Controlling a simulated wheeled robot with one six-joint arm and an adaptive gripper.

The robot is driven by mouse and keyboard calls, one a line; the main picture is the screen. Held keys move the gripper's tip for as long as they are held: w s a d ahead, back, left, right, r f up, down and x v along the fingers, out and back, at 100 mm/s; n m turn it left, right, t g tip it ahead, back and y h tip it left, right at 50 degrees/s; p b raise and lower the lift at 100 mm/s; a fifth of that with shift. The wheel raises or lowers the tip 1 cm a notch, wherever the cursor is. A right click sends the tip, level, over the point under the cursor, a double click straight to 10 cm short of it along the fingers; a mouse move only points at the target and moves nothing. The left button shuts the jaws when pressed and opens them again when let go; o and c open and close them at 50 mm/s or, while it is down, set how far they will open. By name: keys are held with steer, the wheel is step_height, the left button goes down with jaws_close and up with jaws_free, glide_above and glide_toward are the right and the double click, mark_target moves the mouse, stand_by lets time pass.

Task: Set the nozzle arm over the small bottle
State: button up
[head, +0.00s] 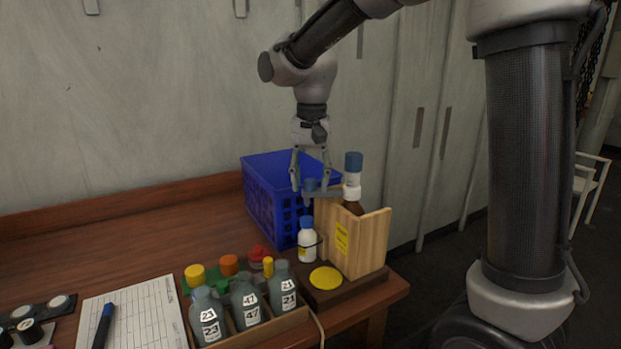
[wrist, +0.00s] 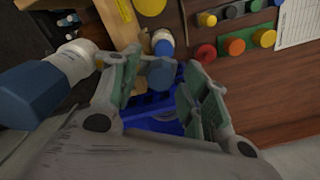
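The small white bottle (head: 307,246) with a blue cap stands upright in front of the wooden stand; its cap also shows in the wrist view (wrist: 163,42). The grey nozzle arm (head: 328,192) reaches left from the white collar under a tall blue cap (head: 353,162). Its blue-grey end (wrist: 160,75) appears above or close to the small bottle; exact alignment is unclear. My gripper (head: 310,184) points down around that end, which lies between the fingers. In the wrist view my gripper (wrist: 163,90) has its fingers apart, with visible gaps beside the end.
A wooden stand (head: 373,243) holds a brown bottle beneath the nozzle arm. A blue crate (head: 262,205) is close behind. A yellow disc (head: 326,278) lies in front of the stand. Grey numbered bottles (head: 246,307), coloured caps and a sheet (head: 135,315) occupy the front left.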

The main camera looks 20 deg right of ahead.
step_height(320, 180, up, 12)
stand_by(0.7)
steer(key=shift+d, duration=0.1)
steer(key=s+d+f+n+t, duration=0.2)
steer(key=s+d, duration=0.9)
steer(key=d, duration=0.1)
steer(key=s+d+f+n+t, duration=0.1)
steer(key=s+d+f+t, duration=0.1)
steer(key=s+d+f, duration=0.4)
steer(key=s+f, duration=0.1)
steer(key=s, duration=0.4)
steer(key=shift+s+d+f+n, duration=0.2)
steer(key=shift+d+f+n, duration=0.15)
steer(key=shift+f+n, duration=0.05)
